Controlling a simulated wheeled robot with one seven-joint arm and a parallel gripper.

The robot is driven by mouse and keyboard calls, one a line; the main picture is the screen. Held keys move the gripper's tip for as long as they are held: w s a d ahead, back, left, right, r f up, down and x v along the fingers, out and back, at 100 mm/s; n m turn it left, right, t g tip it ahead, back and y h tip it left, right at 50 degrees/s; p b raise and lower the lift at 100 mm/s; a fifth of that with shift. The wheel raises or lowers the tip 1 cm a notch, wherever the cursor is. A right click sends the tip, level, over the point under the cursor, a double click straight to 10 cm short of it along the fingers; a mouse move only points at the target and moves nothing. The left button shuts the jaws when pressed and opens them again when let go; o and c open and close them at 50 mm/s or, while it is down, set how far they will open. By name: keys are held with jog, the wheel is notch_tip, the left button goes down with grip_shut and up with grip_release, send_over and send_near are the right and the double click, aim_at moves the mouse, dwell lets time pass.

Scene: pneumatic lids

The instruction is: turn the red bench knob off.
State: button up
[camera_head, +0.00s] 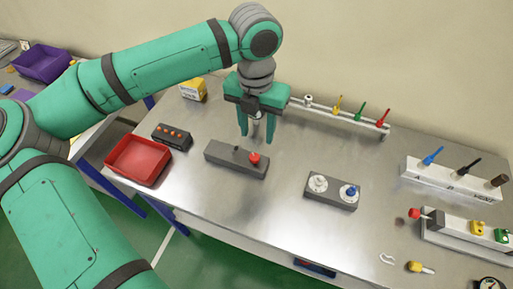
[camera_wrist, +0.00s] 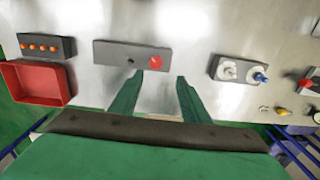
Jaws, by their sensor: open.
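A red knob (camera_head: 254,159) sits on the right part of a long dark grey block (camera_head: 225,158) on the metal bench. A small dark peg stands on the same block to its left. In the wrist view the red knob (camera_wrist: 156,62) and the grey block (camera_wrist: 108,52) lie just ahead of the fingertips. My gripper (camera_head: 257,130) is open and empty, pointing down, and looks to be above and behind the block. Its two fingers (camera_wrist: 159,77) are apart, touching nothing that I can see. Which way the knob is turned is too small to tell.
A red tray (camera_head: 138,160) and a black box with orange buttons (camera_head: 171,136) stand left. A grey block with a white and a blue knob (camera_head: 331,190) stands right. A rack with coloured tools (camera_head: 340,115) runs behind. Another red-ended part (camera_head: 414,213) is far right.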

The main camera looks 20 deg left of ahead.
aim_at(254, 156)
jog(key=f, duration=1)
jog(key=shift+s+a+f, duration=0.1)
jog(key=shift+a+f, duration=0.2)
jog(key=shift+a, duration=0.05)
jog(key=c, duration=1.1)
